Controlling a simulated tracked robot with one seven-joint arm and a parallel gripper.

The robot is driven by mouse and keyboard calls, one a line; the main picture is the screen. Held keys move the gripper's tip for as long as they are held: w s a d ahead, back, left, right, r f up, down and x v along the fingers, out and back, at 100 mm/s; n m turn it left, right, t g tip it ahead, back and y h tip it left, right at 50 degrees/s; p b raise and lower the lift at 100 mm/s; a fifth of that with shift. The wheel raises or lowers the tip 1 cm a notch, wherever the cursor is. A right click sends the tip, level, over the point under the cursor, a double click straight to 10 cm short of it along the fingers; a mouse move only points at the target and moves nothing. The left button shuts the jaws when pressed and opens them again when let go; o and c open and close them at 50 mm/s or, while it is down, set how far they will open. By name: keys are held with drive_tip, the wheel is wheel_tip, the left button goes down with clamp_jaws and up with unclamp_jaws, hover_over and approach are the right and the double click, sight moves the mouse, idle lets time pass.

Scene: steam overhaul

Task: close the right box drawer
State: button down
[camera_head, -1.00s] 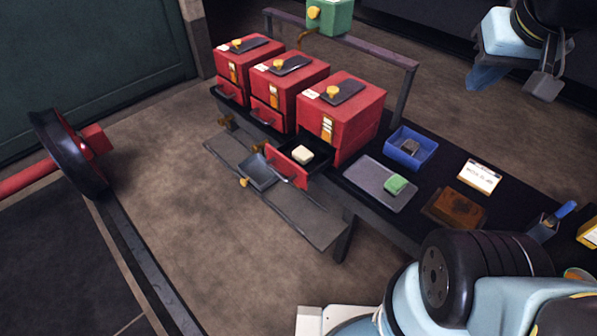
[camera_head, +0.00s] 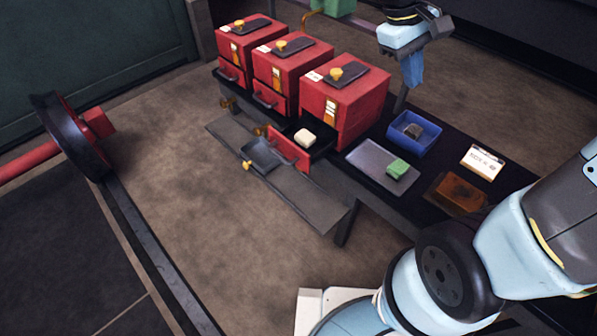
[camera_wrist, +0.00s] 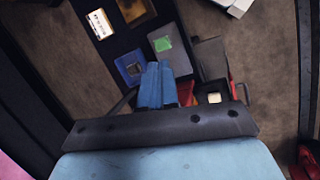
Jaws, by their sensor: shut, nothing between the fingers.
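Three red boxes stand in a row on the dark bench. The right red box (camera_head: 345,105) has its drawer (camera_head: 289,150) pulled out toward the front left, with a cream block (camera_head: 305,137) lying inside. The drawer and block also show in the wrist view (camera_wrist: 214,98). My gripper (camera_head: 413,72) is above and behind the bench, to the right of the right box and apart from it. Its blue fingers (camera_wrist: 157,85) are together and empty, pointing down. Part of the box is hidden behind my gripper in the wrist view.
A grey tray with a green block (camera_head: 397,168), a blue bin (camera_head: 428,128), a white card (camera_head: 482,161) and a brown block (camera_head: 460,193) lie right of the boxes. A low shelf (camera_head: 310,200) runs before the bench.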

drive_tip(key=w+a+f+n+t+h, duration=0.3)
drive_tip(key=a+f+n+h, duration=0.6)
drive_tip(key=a+f, duration=0.8)
drive_tip(key=s+a+f+n+t, duration=0.3)
drive_tip(key=a+f+n+t, duration=0.2)
drive_tip(key=a+f+n, duration=0.45)
drive_tip(key=n+t+y, duration=0.1)
drive_tip(key=n+t, duration=0.2)
drive_tip(key=t, duration=0.3)
approach(307, 167)
drive_tip(key=shift+y, duration=0.3)
drive_tip(key=x, duration=0.7)
drive_tip(key=shift+s+r, duration=0.1)
drive_tip(key=shift+r, duration=0.1)
drive_tip(key=shift+d, duration=0.1)
